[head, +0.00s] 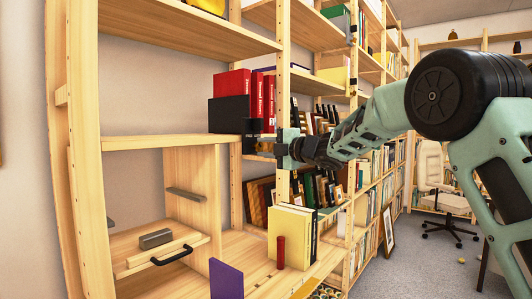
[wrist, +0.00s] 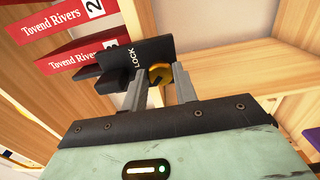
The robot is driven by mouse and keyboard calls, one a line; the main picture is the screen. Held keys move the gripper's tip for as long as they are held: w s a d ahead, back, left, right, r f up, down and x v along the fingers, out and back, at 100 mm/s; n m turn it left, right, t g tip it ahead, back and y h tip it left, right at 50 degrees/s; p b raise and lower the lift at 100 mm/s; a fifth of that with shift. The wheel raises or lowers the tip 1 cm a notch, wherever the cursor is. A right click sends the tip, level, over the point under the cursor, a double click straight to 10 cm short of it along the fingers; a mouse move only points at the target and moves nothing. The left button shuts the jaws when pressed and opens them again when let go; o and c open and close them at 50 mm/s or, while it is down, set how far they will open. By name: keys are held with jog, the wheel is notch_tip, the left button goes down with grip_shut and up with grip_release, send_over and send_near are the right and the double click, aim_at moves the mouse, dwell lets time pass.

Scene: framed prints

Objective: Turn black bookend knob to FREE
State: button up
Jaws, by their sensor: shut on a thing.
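The black bookend (head: 229,114) stands on a wooden shelf against red books in the head view. In the wrist view the black bookend (wrist: 140,55) shows the white word LOCK near its edge, and a gold-yellow knob (wrist: 160,71) sits beside that word. My gripper (wrist: 160,85) has its two grey fingers on either side of the knob and is shut on it. The knob's lower part is hidden, and I see no FREE marking. In the head view my gripper (head: 272,148) reaches in from the right at the shelf's front, its fingertips hard to make out.
Red books (wrist: 80,52) marked "Tovend Rivers" stand behind the bookend. A wooden upright (head: 283,100) is close to my gripper. Below are yellow books (head: 290,235), a red cylinder (head: 281,252), a purple panel (head: 226,279) and a drawer with a black handle (head: 172,255). Bare shelf lies right of the knob in the wrist view.

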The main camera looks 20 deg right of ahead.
dwell(0.4)
jog(key=o, duration=1)
jog(key=shift+c, duration=0.2)
jog(key=b+v, duration=0.1)
jog(key=v, duration=1.6)
jog(key=shift+s+d+b, duration=0.15)
jog(key=shift+b, duration=0.25)
